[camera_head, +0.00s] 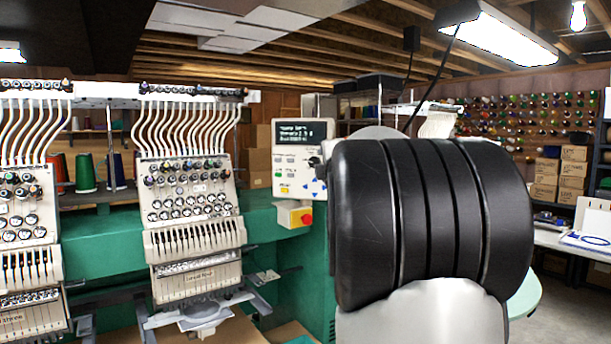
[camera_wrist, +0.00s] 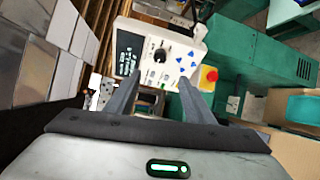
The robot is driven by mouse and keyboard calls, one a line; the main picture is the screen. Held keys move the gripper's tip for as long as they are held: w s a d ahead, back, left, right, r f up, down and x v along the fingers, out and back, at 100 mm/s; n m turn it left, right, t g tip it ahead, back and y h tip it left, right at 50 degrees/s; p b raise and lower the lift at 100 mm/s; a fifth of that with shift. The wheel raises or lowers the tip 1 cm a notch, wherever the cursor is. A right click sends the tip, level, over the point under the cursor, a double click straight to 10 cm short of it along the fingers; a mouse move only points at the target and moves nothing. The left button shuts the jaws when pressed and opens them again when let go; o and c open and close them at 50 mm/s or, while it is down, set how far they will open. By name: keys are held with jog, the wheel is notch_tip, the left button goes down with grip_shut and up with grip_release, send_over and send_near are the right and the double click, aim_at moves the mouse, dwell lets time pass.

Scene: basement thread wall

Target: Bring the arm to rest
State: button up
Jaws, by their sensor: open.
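My gripper (camera_wrist: 157,98) shows in the wrist view with its two grey fingers apart and nothing between them. Beyond the fingers is the control panel (camera_wrist: 160,58) of the embroidery machine, turned on its side in this view. In the head view my arm's large black and white link fills the right of centre, and my gripper cannot be made out there. The control panel (camera_head: 299,158) shows just left of my arm, with a dark screen and a red and yellow stop button (camera_head: 302,217) below it.
A green embroidery machine (camera_head: 265,240) with white needle heads (camera_head: 190,195) stands at the left. Cardboard boxes (camera_head: 560,172) and a white table (camera_head: 575,243) are at the right. A thread wall (camera_head: 520,122) is at the back. Concrete floor shows at the lower right.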

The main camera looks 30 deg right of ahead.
jog(key=s+a+f+m+g+y+p, duration=0.25)
jog(key=s+a+m, duration=0.8)
jog(key=a, duration=0.55)
jog(key=s+a+f+m+g+y+p, duration=0.1)
jog(key=s+a+f+g, duration=0.3)
jog(key=s+a+f, duration=0.4)
jog(key=s+a+f+m+g+y+p, duration=0.1)
jog(key=s+a+f+m+g+y, duration=0.2)
jog(key=s+a+f, duration=0.6)
jog(key=s+f+g, duration=0.1)
jog(key=s+f, duration=0.1)
jog(key=s, duration=0.6)
jog(key=shift+s+a+f+p, duration=0.15)
jog(key=shift+a+p, duration=0.05)
jog(key=shift+p, duration=0.2)
jog(key=shift+m, duration=0.25)
jog(key=shift+c, duration=0.5)
